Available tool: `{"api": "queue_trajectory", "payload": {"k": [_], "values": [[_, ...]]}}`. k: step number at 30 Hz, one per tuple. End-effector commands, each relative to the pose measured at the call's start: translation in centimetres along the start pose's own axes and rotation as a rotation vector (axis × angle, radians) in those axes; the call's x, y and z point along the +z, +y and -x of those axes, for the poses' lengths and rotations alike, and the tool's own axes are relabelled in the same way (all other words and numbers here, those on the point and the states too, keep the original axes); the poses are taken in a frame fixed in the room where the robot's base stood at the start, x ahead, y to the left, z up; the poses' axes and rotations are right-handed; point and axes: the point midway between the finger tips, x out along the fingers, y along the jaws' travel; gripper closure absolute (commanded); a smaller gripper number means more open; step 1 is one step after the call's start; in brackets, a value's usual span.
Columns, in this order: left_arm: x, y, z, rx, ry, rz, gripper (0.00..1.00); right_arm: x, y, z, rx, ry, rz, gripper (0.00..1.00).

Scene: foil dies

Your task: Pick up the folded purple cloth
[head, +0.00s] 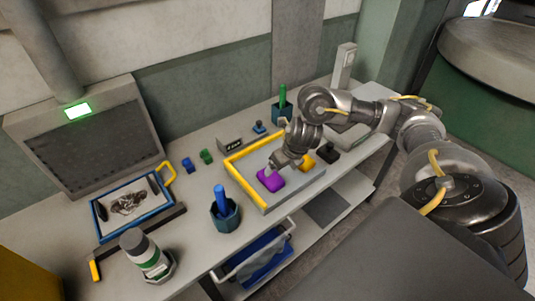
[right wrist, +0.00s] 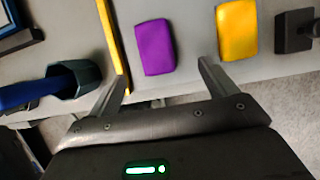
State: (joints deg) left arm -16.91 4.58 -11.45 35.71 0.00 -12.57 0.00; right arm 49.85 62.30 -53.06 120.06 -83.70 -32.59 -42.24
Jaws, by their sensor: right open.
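The folded purple cloth (head: 271,182) lies flat on the grey tray (head: 290,196) in the middle of the workbench. It also shows in the right wrist view (right wrist: 156,47), ahead of the fingertips and roughly between their lines. My right gripper (head: 275,167) is right over the cloth in the head view and hides part of it. In the right wrist view my right gripper (right wrist: 162,75) has its fingers spread wide with nothing between them. My left gripper is not in view.
A yellow folded cloth (right wrist: 238,30) lies right of the purple one, with a black block (right wrist: 293,31) beyond. A yellow edge strip (right wrist: 112,45) runs close on the left. A dark holder with a blue handle (head: 224,213) stands in front left. A bottle (head: 146,252) stands further left.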

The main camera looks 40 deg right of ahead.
Motion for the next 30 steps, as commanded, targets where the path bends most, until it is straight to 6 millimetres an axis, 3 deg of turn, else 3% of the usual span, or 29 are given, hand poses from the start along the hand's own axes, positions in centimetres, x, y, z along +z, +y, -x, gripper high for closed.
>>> {"api": "queue_trajectory", "payload": {"k": [7, 18, 24, 30], "values": [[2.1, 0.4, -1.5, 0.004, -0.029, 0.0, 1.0, -0.2, 0.1, -4.1, 0.002, 0.004, -0.004, 0.15], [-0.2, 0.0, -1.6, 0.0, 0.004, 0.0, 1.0, -0.2, 0.1, -5.7, 0.0, 0.003, -0.006, 0.15], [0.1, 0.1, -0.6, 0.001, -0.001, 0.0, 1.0, -0.2, 0.7, -8.4, -0.001, 0.005, -0.007, 0.15], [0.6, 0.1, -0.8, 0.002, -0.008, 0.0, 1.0, -0.1, 0.6, -10.4, 0.0, 0.002, -0.006, 0.15]]}}
